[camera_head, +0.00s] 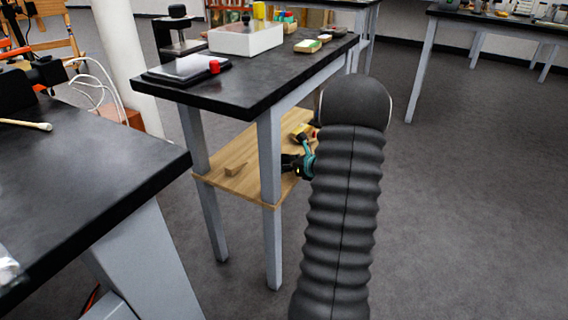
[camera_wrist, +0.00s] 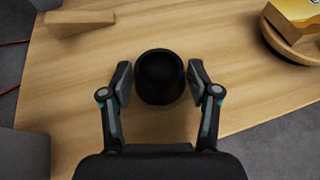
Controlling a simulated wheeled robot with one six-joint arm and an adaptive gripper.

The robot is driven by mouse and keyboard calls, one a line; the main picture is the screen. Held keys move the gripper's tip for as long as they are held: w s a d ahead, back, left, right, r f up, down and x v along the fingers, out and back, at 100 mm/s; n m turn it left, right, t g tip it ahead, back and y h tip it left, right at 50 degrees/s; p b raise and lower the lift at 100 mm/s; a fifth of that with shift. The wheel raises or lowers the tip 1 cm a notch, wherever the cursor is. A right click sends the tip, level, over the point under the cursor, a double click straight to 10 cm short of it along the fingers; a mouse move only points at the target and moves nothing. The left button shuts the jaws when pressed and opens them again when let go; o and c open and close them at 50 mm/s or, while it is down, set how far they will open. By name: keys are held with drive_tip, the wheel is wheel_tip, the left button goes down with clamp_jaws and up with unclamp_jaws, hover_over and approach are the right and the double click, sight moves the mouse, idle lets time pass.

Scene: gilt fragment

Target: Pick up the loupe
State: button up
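The loupe (camera_wrist: 160,77) looks like a short black cylinder standing upright on a wooden shelf (camera_wrist: 80,95) in the wrist view. My gripper (camera_wrist: 159,82) has one finger on each side of it. The fingers are spread, and a thin gap seems to show between each pad and the loupe, so I see no firm grip. In the head view my gripper (camera_head: 297,165) is at the right edge of the low shelf (camera_head: 232,182), under the black-topped table. My arm partly hides it, and I cannot make out the loupe clearly there.
A wooden wedge (camera_wrist: 80,20) lies left of the loupe; it also shows in the head view (camera_head: 236,169). A wooden bowl (camera_wrist: 285,40) holding a yellow box (camera_wrist: 300,14) stands at right. The tabletop (camera_head: 255,75) overhangs the shelf, with a grey leg (camera_head: 269,165) near my gripper.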

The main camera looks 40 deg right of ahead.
drive_tip(key=c, duration=0.6)
drive_tip(key=shift+r, duration=0.15)
